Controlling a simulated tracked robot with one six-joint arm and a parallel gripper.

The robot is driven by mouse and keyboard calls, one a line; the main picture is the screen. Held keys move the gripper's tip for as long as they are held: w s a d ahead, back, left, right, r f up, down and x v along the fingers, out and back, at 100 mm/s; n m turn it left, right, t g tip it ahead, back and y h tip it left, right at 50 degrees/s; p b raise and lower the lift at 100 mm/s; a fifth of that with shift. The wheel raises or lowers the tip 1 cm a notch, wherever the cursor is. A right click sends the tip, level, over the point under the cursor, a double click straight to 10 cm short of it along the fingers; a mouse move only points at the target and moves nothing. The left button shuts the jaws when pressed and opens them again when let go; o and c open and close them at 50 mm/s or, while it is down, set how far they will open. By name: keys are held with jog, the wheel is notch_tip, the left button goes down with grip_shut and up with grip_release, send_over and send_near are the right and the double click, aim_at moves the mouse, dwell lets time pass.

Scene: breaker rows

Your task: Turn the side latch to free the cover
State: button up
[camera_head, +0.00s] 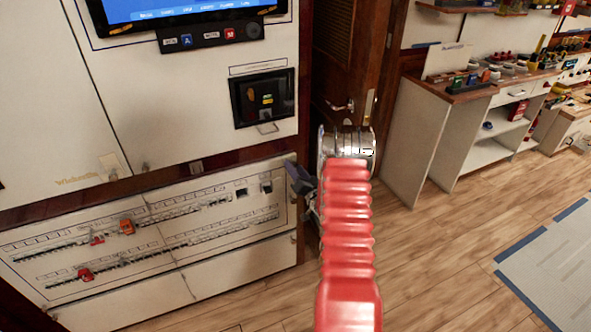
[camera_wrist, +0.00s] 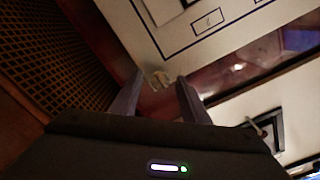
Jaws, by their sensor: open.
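The low white breaker panel (camera_head: 215,222), with two long rows of breakers, is at the lower left in the head view. I cannot tell its cover apart from the panel face. My gripper (camera_head: 299,178) is at the panel's upper right corner, in front of its right edge. In the wrist view the two dark fingers are apart and nothing is held. A small pale piece, probably the side latch (camera_wrist: 157,80), shows between the fingertips at the white panel's edge. I cannot tell whether the fingers touch it. In the head view my gripper hides that spot.
Red pieces (camera_head: 127,227) sit on the breaker rows. A screen (camera_head: 180,10) and a small black framed unit (camera_head: 264,98) are above. A brown wooden door (camera_head: 335,60) stands just right of the panel. A workbench (camera_head: 430,130) is farther right, with open wooden floor before it.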

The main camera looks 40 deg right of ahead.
jog(key=shift+w, duration=0.15)
jog(key=shift+c, duration=0.2)
jog(key=shift+d, duration=0.1)
grip_shut()
